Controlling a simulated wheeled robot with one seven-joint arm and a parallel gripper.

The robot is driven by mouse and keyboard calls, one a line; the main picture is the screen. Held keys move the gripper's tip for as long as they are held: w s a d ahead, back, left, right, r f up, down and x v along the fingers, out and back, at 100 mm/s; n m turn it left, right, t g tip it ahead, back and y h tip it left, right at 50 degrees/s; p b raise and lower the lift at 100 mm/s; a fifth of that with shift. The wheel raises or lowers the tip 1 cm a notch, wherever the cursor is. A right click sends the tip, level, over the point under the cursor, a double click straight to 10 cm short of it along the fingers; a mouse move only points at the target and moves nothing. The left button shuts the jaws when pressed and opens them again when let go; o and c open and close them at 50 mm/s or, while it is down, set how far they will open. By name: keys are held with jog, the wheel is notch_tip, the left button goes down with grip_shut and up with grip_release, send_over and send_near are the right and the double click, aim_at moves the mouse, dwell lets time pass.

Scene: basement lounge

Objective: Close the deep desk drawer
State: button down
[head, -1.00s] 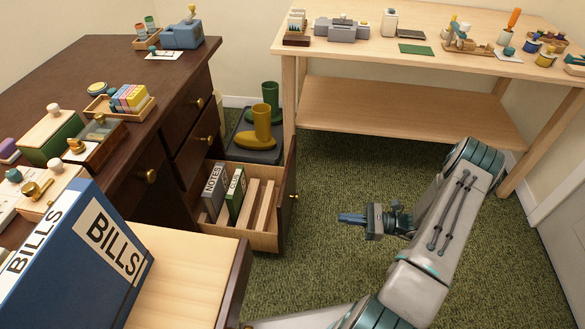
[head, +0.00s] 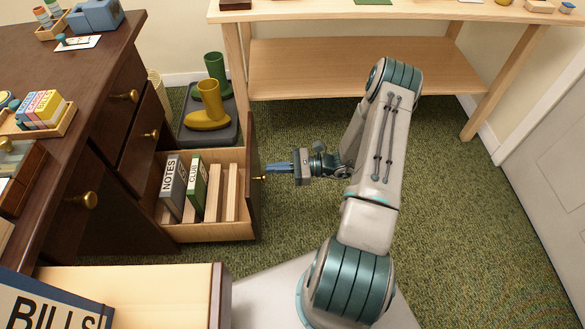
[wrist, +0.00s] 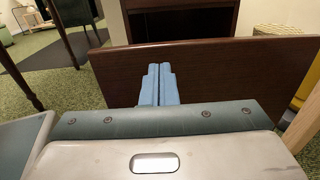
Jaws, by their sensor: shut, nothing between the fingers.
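The deep desk drawer (head: 205,233) stands pulled out from the dark wooden desk (head: 120,215), low down. It holds a grey NOTES binder (head: 171,190), a green binder (head: 196,186) and pale wooden dividers. Its dark front panel (head: 252,180) faces right and has a brass knob (head: 259,178). My gripper (head: 270,168) is shut and empty, pointing left at the front panel near the knob. In the wrist view, the blue fingers (wrist: 157,85) are together in front of the dark panel (wrist: 215,75). I cannot tell whether the tips touch it.
Another drawer or shelf with a pale surface (head: 150,285) sticks out at the lower left, bearing a blue BILLS binder (head: 45,305). A pale workbench (head: 350,65) stands at the back. Green carpet is free on the right.

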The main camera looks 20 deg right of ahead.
aim_at(251, 169)
jog(key=b+x, duration=0.1)
jog(key=x, duration=0.3)
jog(key=shift+w+a, duration=0.1)
dwell(0.3)
